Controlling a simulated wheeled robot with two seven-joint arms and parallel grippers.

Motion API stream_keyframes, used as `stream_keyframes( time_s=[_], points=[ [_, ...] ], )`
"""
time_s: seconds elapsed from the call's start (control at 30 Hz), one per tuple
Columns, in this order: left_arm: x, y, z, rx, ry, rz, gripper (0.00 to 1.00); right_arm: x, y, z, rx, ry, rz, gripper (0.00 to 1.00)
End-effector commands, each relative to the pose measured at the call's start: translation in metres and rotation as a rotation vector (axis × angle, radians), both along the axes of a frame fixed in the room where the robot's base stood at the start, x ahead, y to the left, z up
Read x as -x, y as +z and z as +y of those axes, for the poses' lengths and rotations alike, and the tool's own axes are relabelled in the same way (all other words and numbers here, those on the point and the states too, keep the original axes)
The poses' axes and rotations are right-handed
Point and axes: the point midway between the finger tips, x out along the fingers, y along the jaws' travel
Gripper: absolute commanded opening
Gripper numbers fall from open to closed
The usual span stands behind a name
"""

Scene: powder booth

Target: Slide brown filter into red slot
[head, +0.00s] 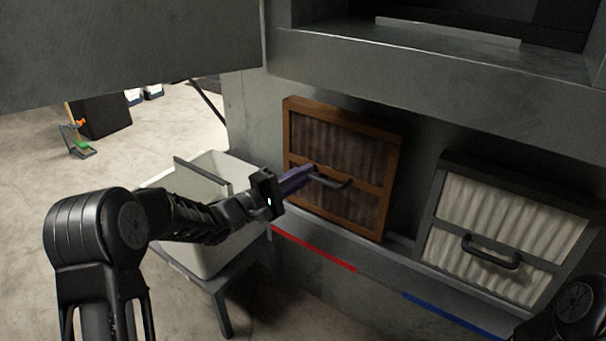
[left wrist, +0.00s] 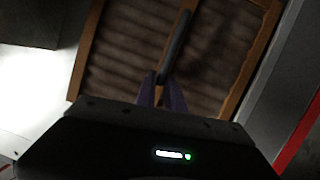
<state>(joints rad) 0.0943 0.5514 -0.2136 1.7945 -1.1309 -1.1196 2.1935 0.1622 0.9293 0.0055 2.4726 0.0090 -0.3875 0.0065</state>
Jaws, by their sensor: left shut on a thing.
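The brown filter (head: 354,205) is a wood-framed panel with dark pleats and a black bar handle. It stands upright against the booth front, above the ledge with the red strip (head: 313,249), and leans slightly. My left gripper (head: 312,174) is shut on the handle's left end. In the left wrist view the purple fingers (left wrist: 164,88) close on the handle, and the filter's pleats (left wrist: 120,45) fill the space behind. I cannot tell whether the filter's lower edge rests in the slot. My right gripper is not in view; only a dark arm part shows at the lower right.
A grey-framed white filter (head: 497,235) with a black handle stands to the right above a blue strip (head: 452,315). A white bin (head: 215,255) on a grey stand is left of the brown filter, close under my left arm. The booth's ledge overhangs both filters.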

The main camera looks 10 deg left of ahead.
Motion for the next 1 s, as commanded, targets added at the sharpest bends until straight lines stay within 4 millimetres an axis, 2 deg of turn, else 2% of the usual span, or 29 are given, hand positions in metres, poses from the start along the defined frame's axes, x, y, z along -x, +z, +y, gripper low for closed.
stream_keyframes(
  time_s=[0.4,0.97,1.0],
  points=[
    [0.000,-0.017,0.000,0.003,-0.002,-0.003,0.00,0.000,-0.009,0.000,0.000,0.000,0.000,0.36],
    [0.000,-0.018,0.000,0.003,-0.001,-0.003,0.00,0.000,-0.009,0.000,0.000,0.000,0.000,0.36],
    [0.000,-0.018,0.000,0.003,-0.001,-0.003,0.16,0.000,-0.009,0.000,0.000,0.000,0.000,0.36]
  ],
)
